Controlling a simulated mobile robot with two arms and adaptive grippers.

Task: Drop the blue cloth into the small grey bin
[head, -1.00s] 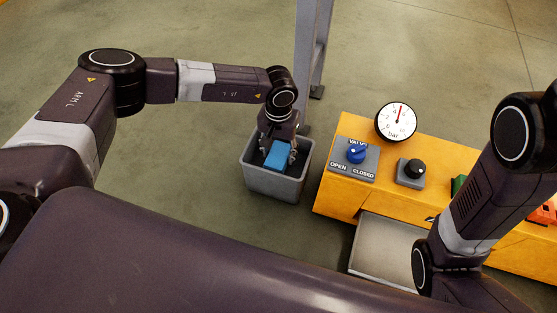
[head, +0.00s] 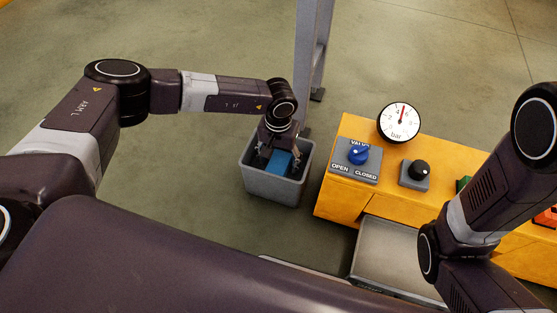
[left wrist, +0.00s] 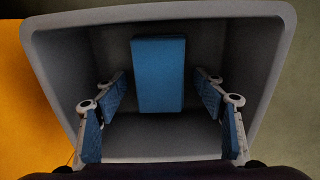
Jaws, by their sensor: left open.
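The small grey bin (head: 270,187) stands on the floor left of the yellow bench. The blue cloth (head: 279,162) is a folded block inside the bin. In the left wrist view the cloth (left wrist: 158,75) lies against the bin's inside, with the bin's rim (left wrist: 160,13) around it. My left gripper (head: 279,153) points down into the bin. Its blue-padded fingers (left wrist: 165,115) are spread wide, apart from the cloth on both sides. My right arm shows at the right of the head view, but its gripper is out of the picture.
The yellow bench (head: 340,200) carries a blue valve knob (head: 358,154), a black knob (head: 419,169) and a pressure gauge (head: 399,122). A grey tray (head: 385,255) sits in front of it. A grey post (head: 308,60) rises behind the bin. The floor left of the bin is clear.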

